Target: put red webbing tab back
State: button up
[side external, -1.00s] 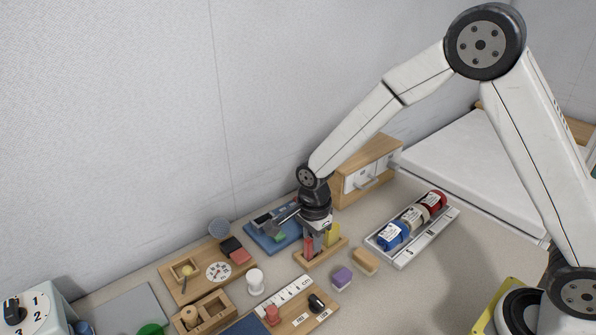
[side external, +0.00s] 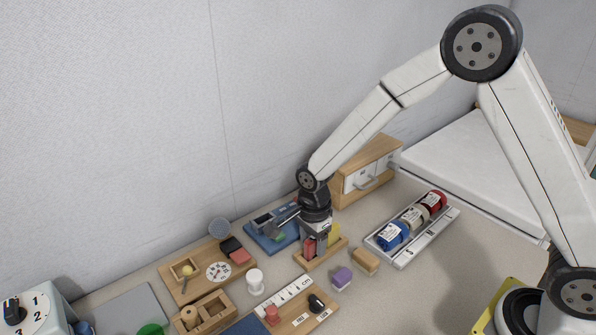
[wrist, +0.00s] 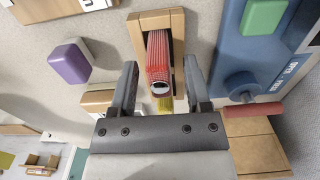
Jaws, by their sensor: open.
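The red webbing tab (wrist: 158,58) stands in a light wooden holder (wrist: 176,20), with its ribbed face and looped end toward the wrist camera. In the side external view the red tab (side external: 309,247) shows under my gripper (side external: 316,240), in the wooden holder (side external: 335,252). In the wrist view my gripper (wrist: 161,75) is open, one finger on each side of the tab, with visible gaps. A yellow piece (side external: 334,234) stands in the same holder, partly hidden by my gripper.
A blue fixture (side external: 268,232) with a green block stands behind the holder. A purple block (side external: 342,278) and a tan block (side external: 365,261) lie in front. A tray (side external: 405,250) with several cans is to the right. A wooden drawer box (side external: 365,172) stands behind.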

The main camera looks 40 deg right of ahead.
aim_at(313, 239)
notch_tip(313, 239, up, 12)
jog(key=shift+r, duration=0.15)
dwell(0.6)
jog(key=shift+s, duration=0.1)
dwell(0.5)
jog(key=s+d+f+n+t, duration=0.2)
jog(key=s+d+f+n, duration=0.2)
jog(key=s+d+n, duration=0.5)
jog(key=shift+s+f+n+t, duration=0.35)
jog(key=shift+s+n, duration=1.75)
jog(key=shift+n, duration=2.4)
